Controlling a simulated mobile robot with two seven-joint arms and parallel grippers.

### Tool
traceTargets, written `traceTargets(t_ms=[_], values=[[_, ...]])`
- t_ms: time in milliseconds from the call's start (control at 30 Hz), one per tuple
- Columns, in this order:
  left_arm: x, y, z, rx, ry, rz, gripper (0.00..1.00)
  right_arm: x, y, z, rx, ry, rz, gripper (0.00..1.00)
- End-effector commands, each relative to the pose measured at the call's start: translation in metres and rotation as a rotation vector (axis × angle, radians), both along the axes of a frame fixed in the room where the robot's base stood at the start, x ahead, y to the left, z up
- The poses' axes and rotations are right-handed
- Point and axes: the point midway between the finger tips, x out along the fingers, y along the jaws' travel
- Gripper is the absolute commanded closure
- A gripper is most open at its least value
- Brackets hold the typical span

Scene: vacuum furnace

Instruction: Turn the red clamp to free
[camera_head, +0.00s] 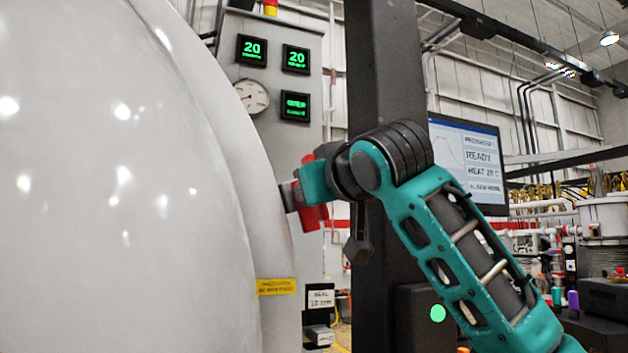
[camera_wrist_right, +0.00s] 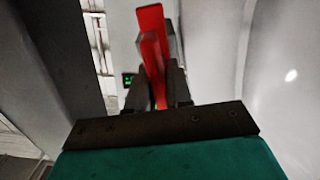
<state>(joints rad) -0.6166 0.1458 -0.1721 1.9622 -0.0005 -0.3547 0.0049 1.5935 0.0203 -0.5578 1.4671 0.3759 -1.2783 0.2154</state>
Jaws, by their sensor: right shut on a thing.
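The red clamp (camera_head: 312,214) sits at the right rim of the large white furnace door in the head view. My right gripper (camera_head: 300,198) reaches it from the right, at the end of the teal arm. In the right wrist view the red clamp (camera_wrist_right: 153,50) stands nearly upright between the two dark fingers of my right gripper (camera_wrist_right: 158,92), which are shut on it. The gripper and wrist hide part of the clamp in the head view. My left gripper is not in view.
The rounded white furnace door (camera_head: 120,180) fills the left side. A dark vertical post (camera_head: 378,70) stands behind my right wrist. A grey panel (camera_head: 270,150) carries green displays and a gauge (camera_head: 251,96). A screen (camera_head: 467,160) reading READY is at the right.

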Motion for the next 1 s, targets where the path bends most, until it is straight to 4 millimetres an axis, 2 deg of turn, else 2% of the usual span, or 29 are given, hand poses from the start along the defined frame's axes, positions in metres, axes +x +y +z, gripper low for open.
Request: traceTargets(t_ms=[667, 700, 900, 1000], values=[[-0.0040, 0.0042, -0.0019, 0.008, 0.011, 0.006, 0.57, 0.0002, -0.0003, -0.0005, -0.057, -0.023, -0.001, 1.00], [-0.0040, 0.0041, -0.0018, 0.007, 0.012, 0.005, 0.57, 0.0002, -0.0003, -0.0005, -0.057, -0.023, -0.001, 0.77], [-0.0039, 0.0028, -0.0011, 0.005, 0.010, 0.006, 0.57, 0.0002, -0.0002, -0.0003, -0.055, -0.023, 0.000, 0.60], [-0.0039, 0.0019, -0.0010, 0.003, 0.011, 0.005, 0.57, 0.0002, -0.0002, -0.0002, -0.055, -0.023, 0.000, 0.60]])
